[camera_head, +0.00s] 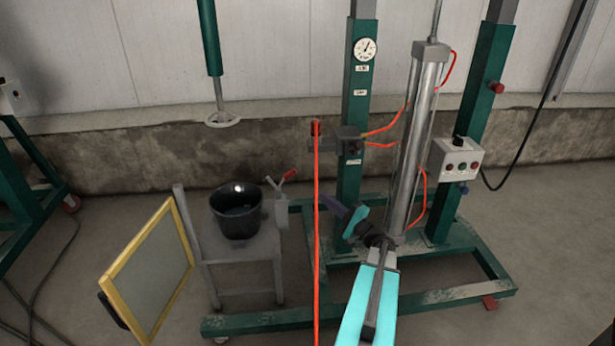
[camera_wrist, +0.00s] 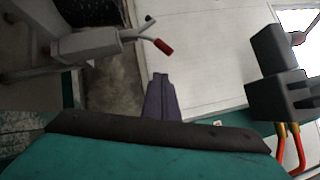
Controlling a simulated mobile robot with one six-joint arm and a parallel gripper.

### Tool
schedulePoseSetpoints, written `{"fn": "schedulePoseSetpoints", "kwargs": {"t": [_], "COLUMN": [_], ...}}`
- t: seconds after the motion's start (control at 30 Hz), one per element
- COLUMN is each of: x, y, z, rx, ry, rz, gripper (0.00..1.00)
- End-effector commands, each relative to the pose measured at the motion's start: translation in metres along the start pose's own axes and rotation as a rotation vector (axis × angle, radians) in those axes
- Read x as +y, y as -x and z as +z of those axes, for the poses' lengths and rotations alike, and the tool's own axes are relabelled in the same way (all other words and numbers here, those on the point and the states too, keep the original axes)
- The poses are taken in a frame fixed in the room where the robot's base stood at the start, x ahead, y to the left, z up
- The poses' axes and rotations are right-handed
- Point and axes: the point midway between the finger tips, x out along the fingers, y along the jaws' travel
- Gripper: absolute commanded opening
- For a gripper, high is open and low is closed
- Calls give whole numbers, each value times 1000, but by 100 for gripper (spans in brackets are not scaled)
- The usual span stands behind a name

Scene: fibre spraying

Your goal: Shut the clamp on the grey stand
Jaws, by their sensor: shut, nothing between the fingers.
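The grey stand (camera_head: 245,248) is at the left of the green frame in the head view. The clamp (camera_head: 283,190) is on the stand's right side, its red-tipped handle (camera_head: 290,174) pointing up and to the right. The clamp also shows at upper left in the wrist view (camera_wrist: 90,45), with its red handle tip (camera_wrist: 163,46). My gripper (camera_head: 328,203) has purple fingers pressed together, empty, to the right of the clamp and apart from it. In the wrist view the fingers (camera_wrist: 160,78) show below the red tip. I cannot tell how far the clamp is closed.
A black bucket (camera_head: 236,212) sits on the stand. The green frame (camera_head: 354,110) carries a silver cylinder (camera_head: 414,150) and button box (camera_head: 457,158).

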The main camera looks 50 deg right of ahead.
Motion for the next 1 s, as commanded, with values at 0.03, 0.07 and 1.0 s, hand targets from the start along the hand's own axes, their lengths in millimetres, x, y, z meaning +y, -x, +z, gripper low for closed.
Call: {"fn": "schedulePoseSetpoints", "kwargs": {"t": [0.03,0.07,1.0], "x": [-9,-12,-19], "y": [7,10,-17], "z": [-8,-11,-20], "rx": [15,21,33], "ry": [5,7,11], "rz": [-12,-17,-29], "gripper": [0,0,0]}}
